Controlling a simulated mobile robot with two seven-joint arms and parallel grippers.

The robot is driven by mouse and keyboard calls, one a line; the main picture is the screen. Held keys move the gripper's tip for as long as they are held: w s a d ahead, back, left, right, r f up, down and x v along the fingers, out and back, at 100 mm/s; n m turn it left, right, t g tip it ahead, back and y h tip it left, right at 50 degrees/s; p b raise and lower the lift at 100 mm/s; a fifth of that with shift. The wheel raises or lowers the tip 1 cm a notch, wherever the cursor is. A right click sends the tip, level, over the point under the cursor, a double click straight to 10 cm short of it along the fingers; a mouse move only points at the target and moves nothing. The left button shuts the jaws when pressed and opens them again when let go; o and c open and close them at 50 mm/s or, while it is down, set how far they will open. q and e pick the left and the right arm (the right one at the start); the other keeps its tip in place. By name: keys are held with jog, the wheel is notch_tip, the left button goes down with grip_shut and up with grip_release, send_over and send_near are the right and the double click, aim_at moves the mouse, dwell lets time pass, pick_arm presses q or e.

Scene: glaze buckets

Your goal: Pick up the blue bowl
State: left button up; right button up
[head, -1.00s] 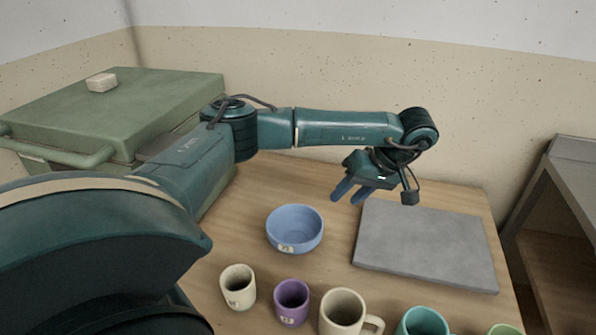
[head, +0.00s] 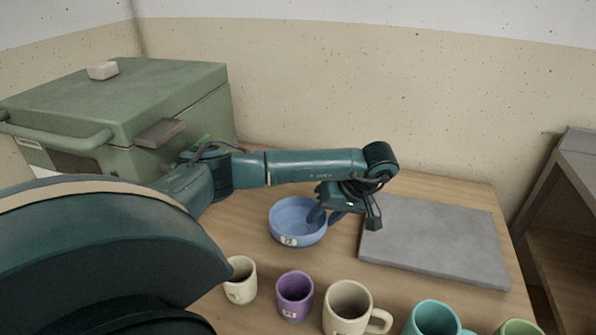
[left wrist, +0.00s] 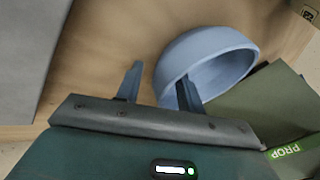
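My left gripper (head: 326,215) is at the bowl's right side, fingers apart. One finger appears over the bowl's inside and the other outside its right wall. In the left wrist view the open fingers (left wrist: 159,84) lie on either side of the near rim. I cannot tell whether either finger touches the bowl. My right gripper is not in view.
A grey slab (head: 435,245) lies right of the bowl. A cream cup (head: 240,282), a purple cup (head: 294,298), a cream mug (head: 348,308) and teal and green cups line the front. A green box (head: 130,105) stands at the back left.

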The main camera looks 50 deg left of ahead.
pick_arm(q)
jog(key=shift+c, duration=0.5)
grip_shut()
jog(key=shift+r, duration=0.15)
